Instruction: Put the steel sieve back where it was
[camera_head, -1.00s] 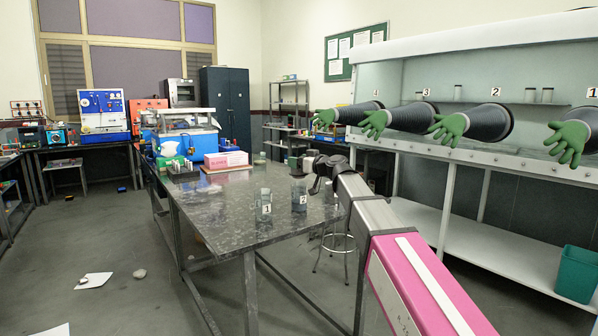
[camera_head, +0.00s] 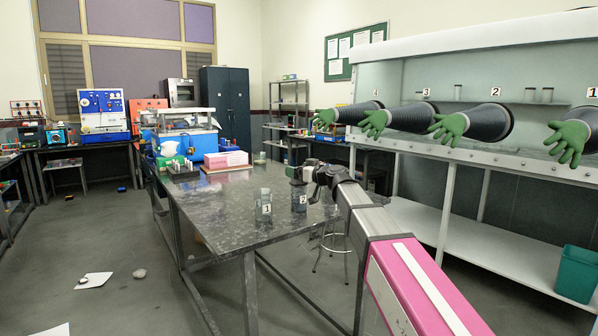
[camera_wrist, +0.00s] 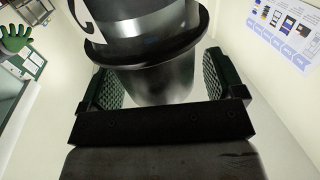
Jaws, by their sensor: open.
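Jar 2 (camera_head: 299,201), dark glass with a white number label, stands near the table's right edge. A dark rimmed piece that looks like the steel sieve (camera_head: 298,182) sits at its top. In the wrist view a smooth dark metal cup with a wide black rim, apparently the sieve (camera_wrist: 155,85), lies between the fingers. Part of a white mark shows beyond the rim. My gripper (camera_wrist: 160,85) is open around the cup, with a gap at the right finger. My gripper (camera_head: 312,172) also shows at the jar's top in the head view.
Jar 1 (camera_head: 263,207) stands close to the left of jar 2 on the dark table (camera_head: 215,215). A pink box (camera_head: 226,159) and blue equipment are at the far end. The table's front left is clear. A glovebox with green gloves (camera_head: 373,123) is at right.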

